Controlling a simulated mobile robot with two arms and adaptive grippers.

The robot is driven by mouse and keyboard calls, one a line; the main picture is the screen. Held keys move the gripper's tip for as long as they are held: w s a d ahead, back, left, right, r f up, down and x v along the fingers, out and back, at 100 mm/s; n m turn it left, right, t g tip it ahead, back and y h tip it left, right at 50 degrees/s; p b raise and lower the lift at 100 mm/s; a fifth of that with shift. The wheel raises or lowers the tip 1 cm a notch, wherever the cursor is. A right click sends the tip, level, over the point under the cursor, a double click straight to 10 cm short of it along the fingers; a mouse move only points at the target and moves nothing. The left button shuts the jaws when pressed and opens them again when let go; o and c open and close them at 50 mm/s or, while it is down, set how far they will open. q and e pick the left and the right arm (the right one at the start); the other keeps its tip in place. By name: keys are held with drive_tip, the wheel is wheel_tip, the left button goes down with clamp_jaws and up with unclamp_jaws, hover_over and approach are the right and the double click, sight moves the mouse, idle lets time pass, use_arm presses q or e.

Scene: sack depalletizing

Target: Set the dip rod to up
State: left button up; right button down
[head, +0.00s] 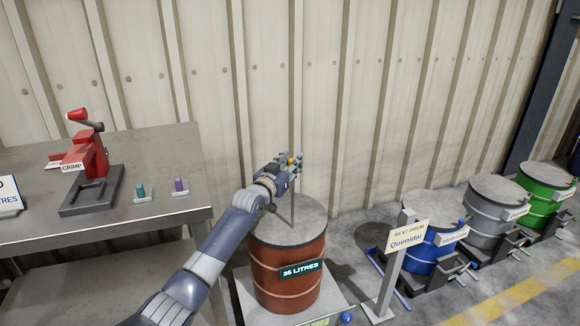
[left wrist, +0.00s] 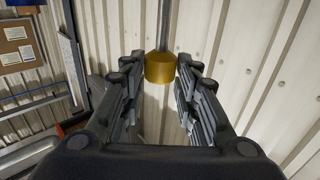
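The dip rod (head: 293,208) is a thin grey rod standing upright from the lid of a red drum (head: 287,262) labelled "35 LITRES". Its yellow grip (head: 291,161) is at the top, partly hidden by my left gripper (head: 295,163). In the left wrist view, the yellow grip (left wrist: 160,68) with its grey rod shows between the fingertips of the left gripper (left wrist: 159,65). The fingers are apart, with narrow gaps on both sides of the grip. My right gripper is not in view.
A workbench (head: 150,215) on the left holds a red crimp tool (head: 90,155) and two small coloured pieces. Blue (head: 428,245), grey (head: 492,215) and green (head: 545,190) drums line the wall (head: 340,90).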

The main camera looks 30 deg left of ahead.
use_arm(q)
drive_tip(key=shift+o, duration=0.8)
drive_tip(key=shift+r, duration=0.15)
drive_tip(key=shift+f, duration=0.2)
drive_tip(key=s+d, duration=0.1)
drive_tip(key=s, duration=1.1)
